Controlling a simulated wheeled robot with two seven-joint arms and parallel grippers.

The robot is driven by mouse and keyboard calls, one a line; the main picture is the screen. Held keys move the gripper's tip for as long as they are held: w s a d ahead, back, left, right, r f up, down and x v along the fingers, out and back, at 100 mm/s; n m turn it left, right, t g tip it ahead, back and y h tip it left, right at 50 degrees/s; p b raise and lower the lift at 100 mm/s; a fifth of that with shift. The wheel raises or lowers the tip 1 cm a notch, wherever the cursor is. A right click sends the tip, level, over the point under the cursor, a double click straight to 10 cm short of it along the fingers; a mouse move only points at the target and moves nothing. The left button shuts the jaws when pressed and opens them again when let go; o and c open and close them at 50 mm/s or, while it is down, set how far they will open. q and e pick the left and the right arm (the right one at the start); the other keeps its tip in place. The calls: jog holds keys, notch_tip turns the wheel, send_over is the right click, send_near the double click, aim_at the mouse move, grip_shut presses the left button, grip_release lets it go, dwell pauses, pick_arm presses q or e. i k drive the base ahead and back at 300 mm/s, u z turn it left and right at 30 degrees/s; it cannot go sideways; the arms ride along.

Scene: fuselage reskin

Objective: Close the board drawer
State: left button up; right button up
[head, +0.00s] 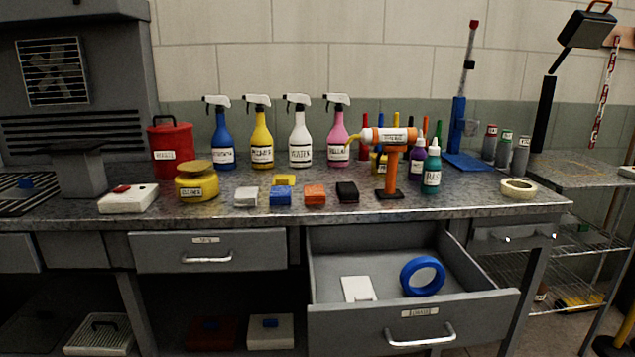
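One grey drawer (405,325) under the workbench is pulled well out, at the lower right of the middle. Its front has a silver bar handle (420,337) and a small label too small to read surely. Inside lie a blue tape ring (423,276) and a white flat piece (358,289). I cannot tell whether the label says board. Neither of my grippers shows in the head view.
The grey workbench (340,209) holds several spray bottles, coloured blocks, a yellow jar (197,186) and an orange tool (391,150). A shut drawer (208,251) is left of the open one. A wire shelf (590,265) stands at right.

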aim_at(470, 308)
jog(key=k, duration=0.45)
jog(key=u, duration=1.55)
jog(key=i, duration=1.2)
jog(key=z, duration=2.05)
